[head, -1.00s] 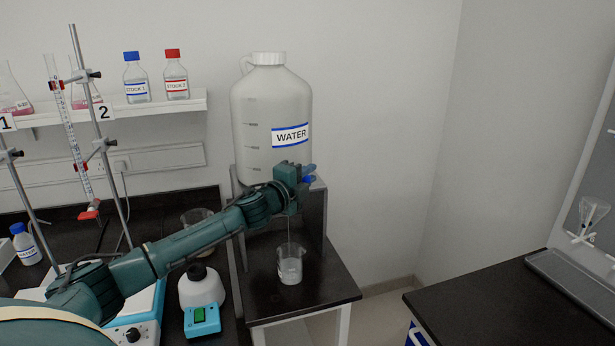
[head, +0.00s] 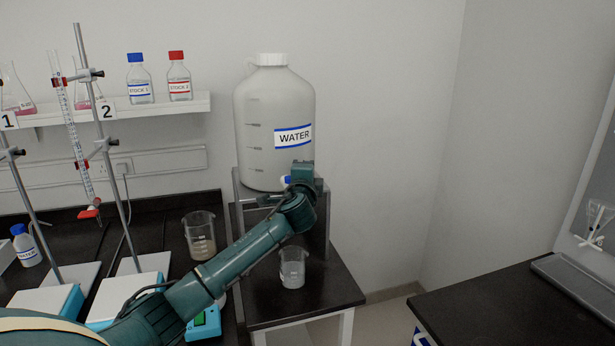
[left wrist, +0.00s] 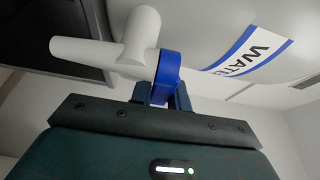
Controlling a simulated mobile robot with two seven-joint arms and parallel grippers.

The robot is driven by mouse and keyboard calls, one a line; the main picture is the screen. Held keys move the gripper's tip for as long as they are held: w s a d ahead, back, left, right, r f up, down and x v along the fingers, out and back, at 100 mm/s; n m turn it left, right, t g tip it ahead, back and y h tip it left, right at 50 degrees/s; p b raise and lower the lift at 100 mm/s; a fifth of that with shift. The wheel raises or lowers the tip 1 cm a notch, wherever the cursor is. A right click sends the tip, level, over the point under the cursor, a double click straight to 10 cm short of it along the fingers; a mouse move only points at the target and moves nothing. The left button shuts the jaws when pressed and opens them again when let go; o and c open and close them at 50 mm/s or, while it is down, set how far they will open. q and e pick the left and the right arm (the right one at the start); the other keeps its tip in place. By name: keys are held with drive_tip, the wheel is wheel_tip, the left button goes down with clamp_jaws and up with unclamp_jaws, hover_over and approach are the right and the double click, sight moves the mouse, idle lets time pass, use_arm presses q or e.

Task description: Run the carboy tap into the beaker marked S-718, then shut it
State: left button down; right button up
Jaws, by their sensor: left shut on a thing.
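The white carboy marked WATER (head: 262,115) stands on a raised stand. My left gripper (head: 298,178) is at its tap, low on the carboy's front. In the left wrist view, the tap (left wrist: 138,45) is white with a blue handle (left wrist: 168,68), and my left gripper (left wrist: 162,97) is shut on that handle. A clear beaker (head: 292,268) stands upright below the tap, with some liquid in it; its marking is too small to read. My arm hides the spout in the head view, and no stream shows above the beaker. My right gripper is out of view.
A larger beaker (head: 200,236) stands on the black bench to the left. Burette stands (head: 112,165), a shelf with stock bottles (head: 140,80) and a small water bottle (head: 25,246) are further left. Another bench (head: 500,300) is at right, beyond a gap.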

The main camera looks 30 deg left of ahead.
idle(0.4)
use_arm(q)
drive_tip(key=c, duration=1.3)
unclamp_jaws()
drive_tip(key=shift+c, duration=0.2)
drive_tip(key=shift+s, duration=0.1)
drive_tip(key=b+v, duration=0.2)
drive_tip(key=v, duration=1.1)
drive_tip(key=shift+d, duration=0.1)
